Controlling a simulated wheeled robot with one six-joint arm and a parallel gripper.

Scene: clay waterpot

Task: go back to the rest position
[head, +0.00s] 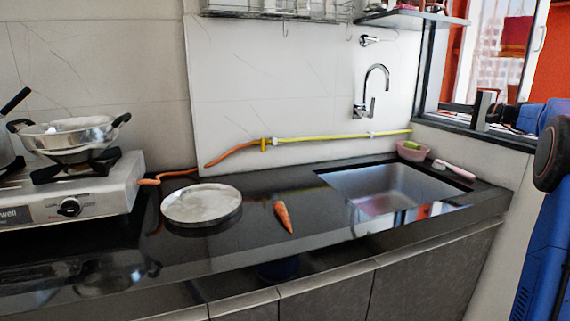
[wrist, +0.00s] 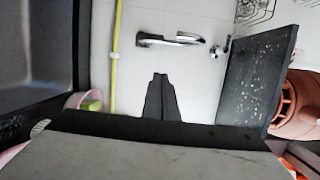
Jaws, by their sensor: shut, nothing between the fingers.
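My gripper (wrist: 160,78) shows in the wrist view, its dark fingers together with nothing between them. It faces the white wall near the tap (wrist: 172,40), apart from it. My blue arm fills the right edge of the head view, and the gripper is out of that view. An orange-brown clay pot (wrist: 296,108) is partly visible at the right edge of the wrist view. It is beyond the speckled dark shelf (wrist: 262,75), and the gripper is clear of both.
The black counter (head: 330,240) holds a round board (head: 201,203), a carrot (head: 283,216) and a stove (head: 75,195) with a steel pan (head: 68,135). The sink (head: 390,188) is on the right, with a pink bowl (head: 412,154) behind it. A yellow hose (head: 330,138) runs along the wall.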

